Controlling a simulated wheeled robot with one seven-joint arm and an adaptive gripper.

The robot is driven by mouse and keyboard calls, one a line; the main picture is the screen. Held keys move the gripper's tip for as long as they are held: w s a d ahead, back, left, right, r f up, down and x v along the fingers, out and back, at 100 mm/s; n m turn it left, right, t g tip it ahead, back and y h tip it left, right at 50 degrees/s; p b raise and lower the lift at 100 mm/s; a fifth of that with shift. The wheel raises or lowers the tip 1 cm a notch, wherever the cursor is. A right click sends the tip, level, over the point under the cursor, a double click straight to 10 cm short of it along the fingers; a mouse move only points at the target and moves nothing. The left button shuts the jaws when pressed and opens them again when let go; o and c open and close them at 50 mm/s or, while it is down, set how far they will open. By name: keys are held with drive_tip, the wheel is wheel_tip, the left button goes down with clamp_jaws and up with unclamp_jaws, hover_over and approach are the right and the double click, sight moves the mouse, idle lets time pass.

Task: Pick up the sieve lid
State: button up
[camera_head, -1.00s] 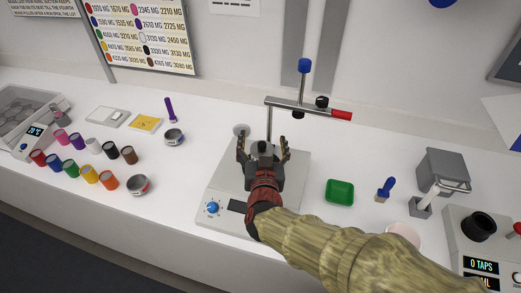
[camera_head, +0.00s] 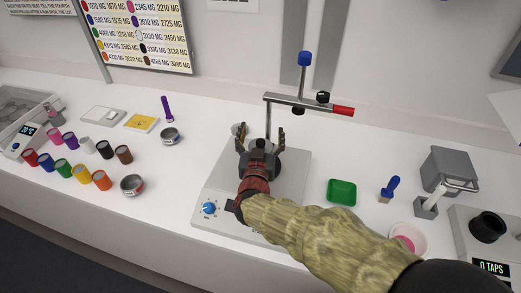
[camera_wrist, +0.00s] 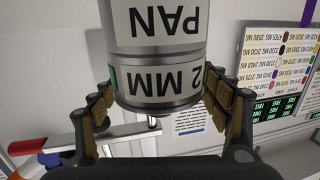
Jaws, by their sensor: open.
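The sieve stack (camera_wrist: 155,55) fills the upper middle of the wrist view, upside down in the picture, with labels "PAN" and "2 MM". The sieve lid (camera_wrist: 152,109) seems to be the plain metal disc at its lower end in that picture, beyond the "2 MM" label. My gripper (camera_wrist: 163,92) is open, one finger on each side of the stack's lid end; I cannot tell whether they touch it. In the head view my gripper (camera_head: 261,134) is over the shaker base (camera_head: 222,186) and hides most of the stack.
A clamp bar with a red handle (camera_head: 343,111) and blue-topped post (camera_head: 305,58) stands behind my gripper. A green tray (camera_head: 342,192), blue-handled brush (camera_head: 390,188) and grey box (camera_head: 448,170) are on the right. Several colored jars (camera_head: 81,173) stand on the left.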

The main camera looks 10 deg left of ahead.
drive_tip(key=shift+c, duration=1.2)
